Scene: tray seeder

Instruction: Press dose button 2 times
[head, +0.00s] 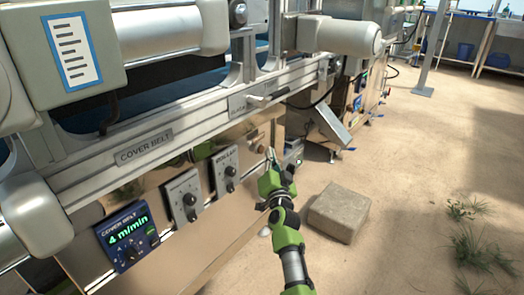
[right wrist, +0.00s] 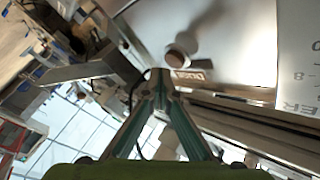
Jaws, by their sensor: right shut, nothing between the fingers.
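The dose button appears to be the round brownish knob (right wrist: 176,57) on the shiny metal panel in the right wrist view. A small label with reddish letters (right wrist: 192,75), too blurred to read surely, sits beside it. In the head view a small round brownish knob (head: 261,149) shows on the panel just left of my right gripper (head: 270,155). My right gripper is shut and empty, its fingertips (right wrist: 160,78) close to the knob. I see a gap in the picture and cannot tell any contact. My left gripper is out of view.
The machine front carries a blue cover belt display (head: 128,236) reading 4 m/min and two grey knob boxes (head: 183,197). A lever (head: 268,97) sticks out above my right gripper. A stone block (head: 339,212) lies on the sandy floor at right; beyond it is free floor.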

